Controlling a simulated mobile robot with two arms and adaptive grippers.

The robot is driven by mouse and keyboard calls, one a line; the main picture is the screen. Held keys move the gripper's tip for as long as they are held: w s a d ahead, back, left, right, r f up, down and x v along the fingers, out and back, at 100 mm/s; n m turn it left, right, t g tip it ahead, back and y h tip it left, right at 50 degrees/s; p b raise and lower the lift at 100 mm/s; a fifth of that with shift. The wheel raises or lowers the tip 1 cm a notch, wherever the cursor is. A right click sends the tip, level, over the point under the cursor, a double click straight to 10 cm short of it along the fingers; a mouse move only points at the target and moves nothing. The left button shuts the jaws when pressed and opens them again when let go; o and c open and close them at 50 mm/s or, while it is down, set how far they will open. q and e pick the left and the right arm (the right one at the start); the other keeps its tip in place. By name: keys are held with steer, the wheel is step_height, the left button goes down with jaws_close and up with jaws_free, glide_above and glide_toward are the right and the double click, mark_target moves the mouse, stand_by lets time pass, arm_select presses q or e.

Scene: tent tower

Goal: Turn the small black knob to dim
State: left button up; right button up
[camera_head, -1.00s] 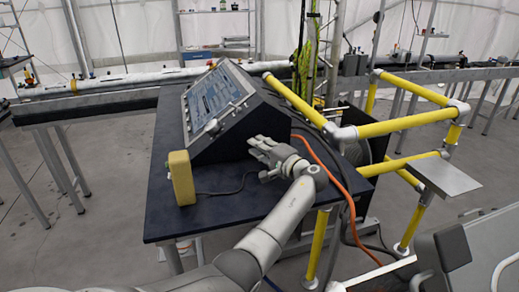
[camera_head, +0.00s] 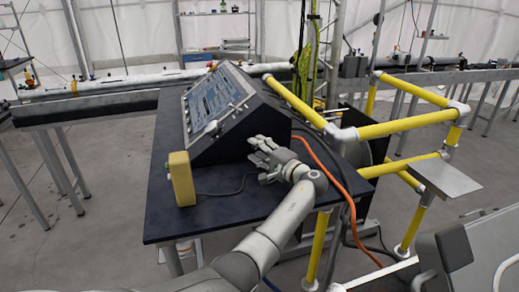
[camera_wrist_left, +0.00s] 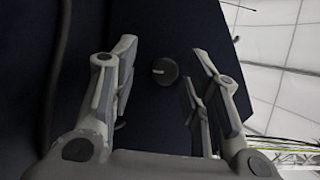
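The small round black knob (camera_wrist_left: 164,72) with a pale pointer line sits on a dark flat panel in the left wrist view. My left gripper (camera_wrist_left: 165,58) is open, with one finger on either side of the knob and visible gaps between. In the head view my left gripper (camera_head: 258,152) is at the dark side face of the console (camera_head: 262,112). The knob cannot be made out there. My right gripper is not in view.
The console stands on a dark table (camera_head: 215,222) with a yellow block (camera_head: 181,178) at its corner. An orange cable (camera_head: 328,166) runs down near my arm. Yellow railings (camera_head: 410,123) stand to the right. A dark cable (camera_wrist_left: 55,75) shows in the wrist view.

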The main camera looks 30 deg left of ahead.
arm_select(q)
steer(key=shift+r, duration=0.15)
steer(key=shift+d, duration=0.25)
steer(key=v, duration=1.1)
steer(key=shift+s+d, duration=0.1)
steer(key=shift+d, duration=0.1)
